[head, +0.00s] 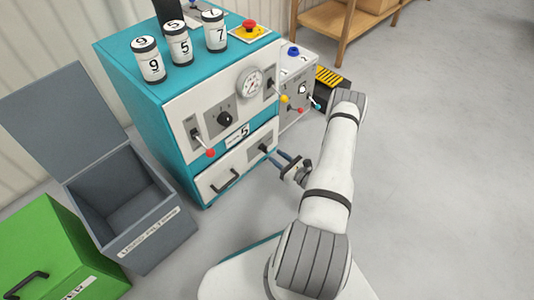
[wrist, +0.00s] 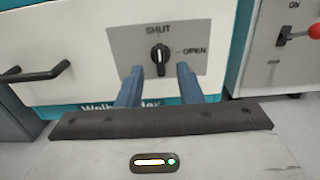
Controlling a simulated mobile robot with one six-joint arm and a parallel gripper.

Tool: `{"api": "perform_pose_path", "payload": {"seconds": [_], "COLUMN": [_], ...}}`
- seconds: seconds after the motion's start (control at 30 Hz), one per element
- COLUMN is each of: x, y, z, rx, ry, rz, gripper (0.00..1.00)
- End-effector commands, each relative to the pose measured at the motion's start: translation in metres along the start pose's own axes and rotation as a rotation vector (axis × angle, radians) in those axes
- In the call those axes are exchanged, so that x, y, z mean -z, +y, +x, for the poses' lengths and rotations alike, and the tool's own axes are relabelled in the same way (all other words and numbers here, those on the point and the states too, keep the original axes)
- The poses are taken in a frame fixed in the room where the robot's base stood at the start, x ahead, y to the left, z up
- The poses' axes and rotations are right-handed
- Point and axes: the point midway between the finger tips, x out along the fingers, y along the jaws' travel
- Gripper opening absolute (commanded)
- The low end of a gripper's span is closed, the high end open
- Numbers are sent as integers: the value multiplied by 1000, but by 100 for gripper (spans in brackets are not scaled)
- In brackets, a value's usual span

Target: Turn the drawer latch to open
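The drawer latch (wrist: 160,56) is a black knob on a grey plate marked SHUT above and OPEN to the right. Its white mark points up at SHUT. The latch plate (head: 262,147) sits on the right part of the white drawer front (head: 208,180), low on the teal cabinet; the drawer is closed. My gripper (wrist: 160,69) is open, its two blue fingers apart and empty. The fingertips appear just below and on either side of the knob. In the head view my gripper (head: 272,155) is close to the plate; contact cannot be told.
A black drawer handle (head: 225,182) is left of the latch. Above are a dial gauge (head: 250,83) and a red-tipped lever (head: 210,153). A grey control box (head: 297,95) stands at right. An open grey bin (head: 150,225) and green box (head: 50,250) stand left. Floor at right is clear.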

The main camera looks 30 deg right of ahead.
Motion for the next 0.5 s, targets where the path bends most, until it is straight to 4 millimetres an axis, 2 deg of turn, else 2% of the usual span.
{"api": "perform_pose_path", "payload": {"seconds": [0.2,0.33,0.5], "x": [2,1,0], "y": [1,1,0], "z": [37,50,56], "rx": [-6,-4,-2], "ry": [-2,-1,-1], "rz": [-3,-1,-1], "gripper": [33,33,33]}}
